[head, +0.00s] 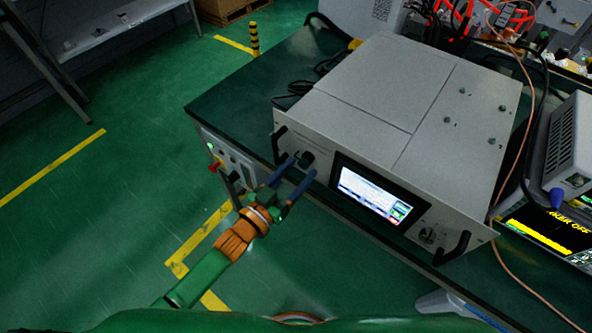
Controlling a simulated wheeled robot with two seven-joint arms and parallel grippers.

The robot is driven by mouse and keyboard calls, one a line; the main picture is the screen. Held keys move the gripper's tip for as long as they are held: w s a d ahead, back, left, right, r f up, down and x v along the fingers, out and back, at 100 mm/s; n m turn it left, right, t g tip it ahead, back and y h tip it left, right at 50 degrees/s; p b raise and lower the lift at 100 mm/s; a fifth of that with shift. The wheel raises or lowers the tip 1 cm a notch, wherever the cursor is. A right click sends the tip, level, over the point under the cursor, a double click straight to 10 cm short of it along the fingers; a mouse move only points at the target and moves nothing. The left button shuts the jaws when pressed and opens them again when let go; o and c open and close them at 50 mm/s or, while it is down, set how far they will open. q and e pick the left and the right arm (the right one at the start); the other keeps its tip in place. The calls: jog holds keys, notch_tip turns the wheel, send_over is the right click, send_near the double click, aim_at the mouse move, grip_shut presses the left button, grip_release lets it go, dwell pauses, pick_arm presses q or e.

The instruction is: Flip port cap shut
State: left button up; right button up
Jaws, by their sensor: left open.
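The microwave generator (385,125) is a pale grey box on the dark green bench. Its front panel has a lit screen (369,195) and black handles at both ends. A small dark part that looks like the port cap (306,158) is on the panel, between the left handle and the screen. My left gripper (302,166) is open, its two blue fingers pointing at the panel. The fingertips are at or just in front of the dark part, one on each side in the picture. Contact and the cap's angle cannot be told. My right gripper is out of view.
The bench (235,95) has bare top to the left of the generator, with black cables near its side. A second instrument (570,150) and a yellow-lit display (550,230) stand to the right. An orange cable (508,270) hangs at the right. Open green floor lies left.

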pick_arm(q)
jog(key=shift+w+a, duration=0.1)
jog(key=shift+w, duration=0.05)
grip_shut()
jog(key=shift+r+n+p, duration=0.3)
jog(key=shift+n+p, duration=0.2)
jog(key=shift+n, duration=0.8)
grip_release()
